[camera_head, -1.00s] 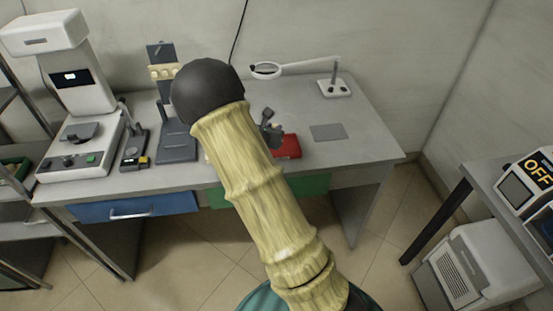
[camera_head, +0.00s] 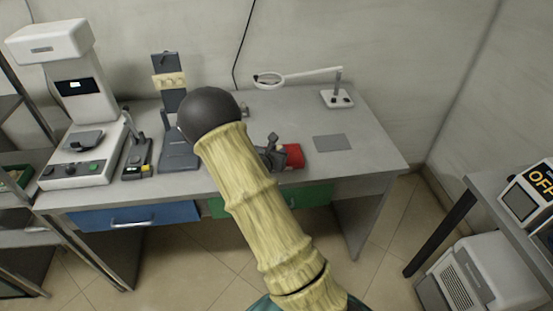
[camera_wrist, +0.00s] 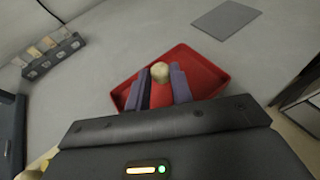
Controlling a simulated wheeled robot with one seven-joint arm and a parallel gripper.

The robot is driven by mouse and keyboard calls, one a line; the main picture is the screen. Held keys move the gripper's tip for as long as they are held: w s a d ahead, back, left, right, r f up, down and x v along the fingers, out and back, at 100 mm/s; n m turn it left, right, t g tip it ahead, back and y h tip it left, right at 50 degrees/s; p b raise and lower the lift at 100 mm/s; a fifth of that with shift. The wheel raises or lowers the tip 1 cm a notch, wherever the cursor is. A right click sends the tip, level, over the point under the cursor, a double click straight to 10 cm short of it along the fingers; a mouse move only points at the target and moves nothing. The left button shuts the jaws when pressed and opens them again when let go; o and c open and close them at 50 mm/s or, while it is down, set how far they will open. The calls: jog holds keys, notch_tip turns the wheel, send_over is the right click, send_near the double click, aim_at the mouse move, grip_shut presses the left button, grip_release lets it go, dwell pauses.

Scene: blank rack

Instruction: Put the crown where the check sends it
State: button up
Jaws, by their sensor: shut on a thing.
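The crown (camera_wrist: 160,72) is a small cream-coloured piece between the fingertips of my gripper (camera_wrist: 158,88) in the wrist view. My gripper is shut on it. The red tray (camera_wrist: 208,62) lies under and around the fingers in that view; the height of the crown above its floor is hard to tell. In the head view my gripper (camera_head: 271,151) is at the left side of the red tray (camera_head: 293,156), covering part of it. The crown cannot be made out there.
A tall white machine (camera_head: 75,95) with a lit screen stands at the bench's left, beside a small device (camera_head: 137,155) and an upright stand (camera_head: 178,150). A slotted rack (camera_wrist: 50,55) shows in the wrist view. A magnifier lamp (camera_head: 338,97) and grey mat (camera_head: 332,142) are right.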

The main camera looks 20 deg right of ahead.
jog(key=shift+f, duration=1.85)
jog(key=shift+f, duration=0.15)
jog(key=o, duration=0.7)
jog(key=shift+c, duration=0.2)
